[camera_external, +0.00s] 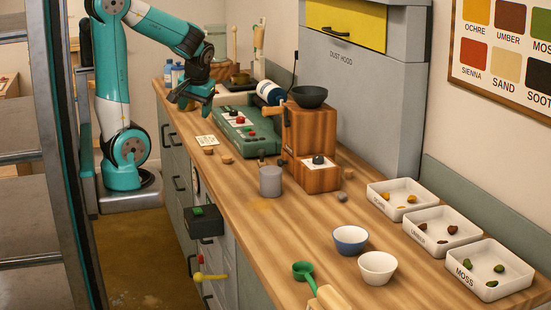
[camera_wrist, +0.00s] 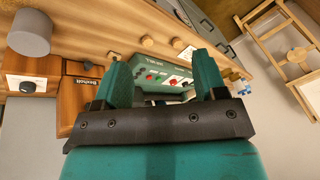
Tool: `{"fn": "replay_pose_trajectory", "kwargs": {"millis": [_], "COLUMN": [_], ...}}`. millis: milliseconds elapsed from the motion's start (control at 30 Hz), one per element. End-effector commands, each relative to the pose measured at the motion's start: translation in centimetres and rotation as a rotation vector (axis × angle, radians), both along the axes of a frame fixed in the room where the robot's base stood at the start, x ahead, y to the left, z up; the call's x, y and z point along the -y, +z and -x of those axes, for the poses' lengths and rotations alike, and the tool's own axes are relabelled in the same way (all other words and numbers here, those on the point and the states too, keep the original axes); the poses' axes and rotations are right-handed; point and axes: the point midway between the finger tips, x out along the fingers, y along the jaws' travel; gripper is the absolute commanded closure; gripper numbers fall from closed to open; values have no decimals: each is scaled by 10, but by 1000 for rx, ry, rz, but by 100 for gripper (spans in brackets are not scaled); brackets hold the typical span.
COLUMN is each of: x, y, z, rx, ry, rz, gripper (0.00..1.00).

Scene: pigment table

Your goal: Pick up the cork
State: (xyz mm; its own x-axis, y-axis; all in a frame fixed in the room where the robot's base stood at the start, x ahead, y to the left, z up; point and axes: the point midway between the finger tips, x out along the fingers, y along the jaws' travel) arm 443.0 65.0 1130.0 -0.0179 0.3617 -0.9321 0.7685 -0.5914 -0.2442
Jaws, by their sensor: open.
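Two small tan cork-like pieces lie on the wooden bench in front of the green control box: one (camera_external: 226,159) nearer the grey cylinder, the other (camera_external: 209,150) beside the white card. I cannot tell for certain which is the cork. In the wrist view two small round tan pieces also show, one (camera_wrist: 147,41) and another (camera_wrist: 177,43), beyond the fingertips. My gripper (camera_external: 190,97) is above the far part of the bench, apart from both pieces. In the wrist view my gripper (camera_wrist: 164,72) has its teal fingers spread, with nothing held between them.
The green control box (camera_external: 232,129) stands close to my gripper. A wooden mill (camera_external: 310,140) with a dark bowl (camera_external: 309,97) and a grey cylinder (camera_external: 270,181) stand nearer the camera. A white card (camera_external: 206,141) lies by the pieces. Bowls and labelled trays fill the right end.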

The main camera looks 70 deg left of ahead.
Motion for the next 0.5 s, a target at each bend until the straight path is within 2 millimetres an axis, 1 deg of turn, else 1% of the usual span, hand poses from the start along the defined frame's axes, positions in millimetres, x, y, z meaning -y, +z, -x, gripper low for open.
{"fn": "replay_pose_trajectory", "kwargs": {"millis": [33,67,100,200,233,300,333,400,500], "x": [-11,-18,-27,-50,-56,-69,-73,-80,-86], "y": [-8,-10,-15,-30,-35,-45,-49,-56,-63], "z": [-22,-35,-52,-91,-100,-119,-125,-136,-142], "rx": [25,47,78,151,170,211,225,252,269], "ry": [107,182,281,513,574,698,741,816,871], "rz": [-3,-7,-12,-29,-35,-45,-49,-57,-62], "gripper": [35,35,35,35,35,35,35,35,35]}}
